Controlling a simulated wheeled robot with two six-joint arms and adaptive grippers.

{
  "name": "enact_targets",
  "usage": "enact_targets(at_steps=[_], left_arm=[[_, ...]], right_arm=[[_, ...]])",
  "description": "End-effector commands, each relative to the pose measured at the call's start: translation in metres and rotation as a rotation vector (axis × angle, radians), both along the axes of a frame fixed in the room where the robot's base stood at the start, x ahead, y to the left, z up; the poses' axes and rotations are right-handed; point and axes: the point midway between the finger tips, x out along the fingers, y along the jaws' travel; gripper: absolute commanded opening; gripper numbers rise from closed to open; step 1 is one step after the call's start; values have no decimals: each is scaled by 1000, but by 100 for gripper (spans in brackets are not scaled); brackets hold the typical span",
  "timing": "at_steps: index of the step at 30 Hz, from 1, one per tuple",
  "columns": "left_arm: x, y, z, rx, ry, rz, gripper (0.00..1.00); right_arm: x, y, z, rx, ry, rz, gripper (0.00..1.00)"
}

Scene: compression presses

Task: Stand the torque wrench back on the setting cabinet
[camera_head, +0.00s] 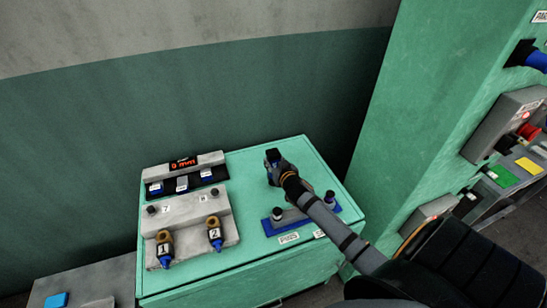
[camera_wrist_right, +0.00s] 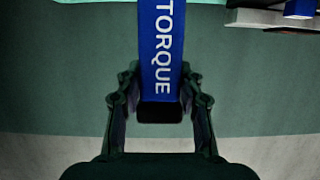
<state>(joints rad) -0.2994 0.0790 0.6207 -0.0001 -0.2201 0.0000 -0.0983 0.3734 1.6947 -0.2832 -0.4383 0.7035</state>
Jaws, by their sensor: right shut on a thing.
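My right gripper (camera_head: 275,170) is over the green top of the setting cabinet (camera_head: 255,182), toward its back. It is shut on the torque wrench (camera_head: 272,155), of which only a small dark and blue end shows beyond the fingers. In the right wrist view the wrench (camera_wrist_right: 162,50) is a blue bar marked TORQUE with a black end, between the fingers of the right gripper (camera_wrist_right: 160,95). Whether the wrench touches the cabinet top I cannot tell. My left gripper is not in view.
A blue base (camera_head: 272,229) with black-topped posts sits near the cabinet's front edge, partly behind my arm. A grey stepped stand (camera_head: 185,210) with tools numbered 1 and 2 is at the left, below a red display (camera_head: 183,163). A green machine (camera_head: 425,110) rises at the right.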

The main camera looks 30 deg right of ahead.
Motion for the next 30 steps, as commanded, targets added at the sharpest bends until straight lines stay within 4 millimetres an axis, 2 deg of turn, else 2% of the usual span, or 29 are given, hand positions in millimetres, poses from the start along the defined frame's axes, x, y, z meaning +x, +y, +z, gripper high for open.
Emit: enact_targets(at_steps=[5, 15, 16, 20, 30], left_arm=[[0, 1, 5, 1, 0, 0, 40], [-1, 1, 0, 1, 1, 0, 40], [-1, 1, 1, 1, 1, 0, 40], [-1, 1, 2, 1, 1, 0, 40], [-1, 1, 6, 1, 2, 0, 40]], right_arm=[[2, 1, -10, -2, -8, 3, 0], [2, 1, -14, -3, -9, 3, 0], [0, 0, -17, -2, -1, 2, 41], [0, 0, -16, -2, -1, 2, 59], [0, 0, -11, -2, -2, 2, 60]])
